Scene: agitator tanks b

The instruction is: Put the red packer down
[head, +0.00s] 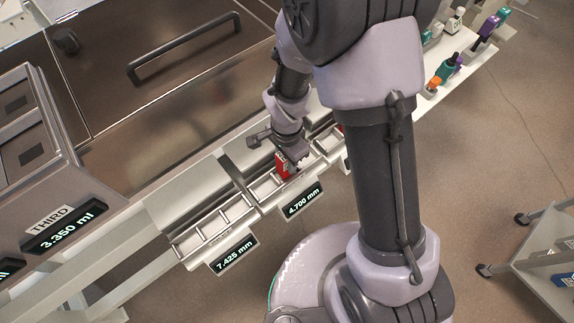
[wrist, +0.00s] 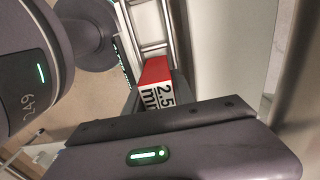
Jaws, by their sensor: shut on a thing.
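The red packer (head: 282,165) is a small red block, and in the wrist view it (wrist: 155,72) shows a red top and a white side reading "2.5 m", partly cut off. My gripper (head: 291,163) is shut on it, and the dark gripper body (wrist: 170,135) hides its lower part in the wrist view. The packer is over or in the divided tray labelled 4.700 mm (head: 268,189). I cannot tell whether it touches the tray floor.
A second divided tray, labelled 7.425 mm (head: 205,232), is to the left and looks empty. A display reading 3.350 ml (head: 62,232) is at far left. A shelf with several coloured items (head: 447,68) is upper right. A cart (head: 540,262) stands on the floor at right.

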